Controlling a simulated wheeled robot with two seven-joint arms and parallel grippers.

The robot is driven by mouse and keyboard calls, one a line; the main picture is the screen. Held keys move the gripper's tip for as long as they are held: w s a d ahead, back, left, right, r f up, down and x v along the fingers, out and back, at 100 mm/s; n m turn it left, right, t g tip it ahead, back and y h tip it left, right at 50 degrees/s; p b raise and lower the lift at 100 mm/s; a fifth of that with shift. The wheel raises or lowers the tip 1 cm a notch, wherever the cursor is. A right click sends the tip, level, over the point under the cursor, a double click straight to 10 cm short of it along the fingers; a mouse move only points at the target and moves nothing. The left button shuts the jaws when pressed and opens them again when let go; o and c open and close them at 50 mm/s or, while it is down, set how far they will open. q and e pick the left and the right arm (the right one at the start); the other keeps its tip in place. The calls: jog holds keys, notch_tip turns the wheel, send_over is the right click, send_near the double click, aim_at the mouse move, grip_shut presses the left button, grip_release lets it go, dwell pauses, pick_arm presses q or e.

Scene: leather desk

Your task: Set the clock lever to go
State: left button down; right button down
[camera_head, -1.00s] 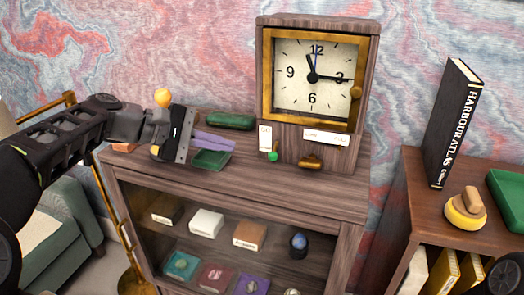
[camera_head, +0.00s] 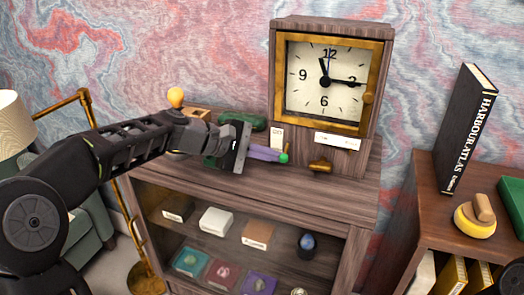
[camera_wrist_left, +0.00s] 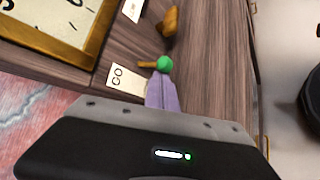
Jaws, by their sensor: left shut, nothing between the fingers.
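The clock (camera_head: 325,82) stands upright on the wooden cabinet, its face under a brass frame. Below the face at left is a white GO label (camera_head: 277,137), which also shows in the left wrist view (camera_wrist_left: 120,80). The lever's green knob (camera_head: 284,157) is beside and below that label; in the left wrist view the knob (camera_wrist_left: 164,63) sits on a short brass stem. My left gripper (camera_head: 274,155) has its purple fingers shut and empty. Its tips (camera_wrist_left: 160,82) are right at the knob; whether they touch it I cannot tell. My right gripper is not in view.
A brass knob (camera_head: 320,165) juts from the clock's base, right of the lever, under another white label (camera_head: 337,140). A green case (camera_head: 242,121) lies behind my left gripper. A black book (camera_head: 467,130) and a yellow-based stamp (camera_head: 475,218) stand on the right-hand shelf.

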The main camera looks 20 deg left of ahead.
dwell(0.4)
pick_arm(q)
jog(key=shift+r+p, duration=0.2)
jog(key=shift+p, duration=0.35)
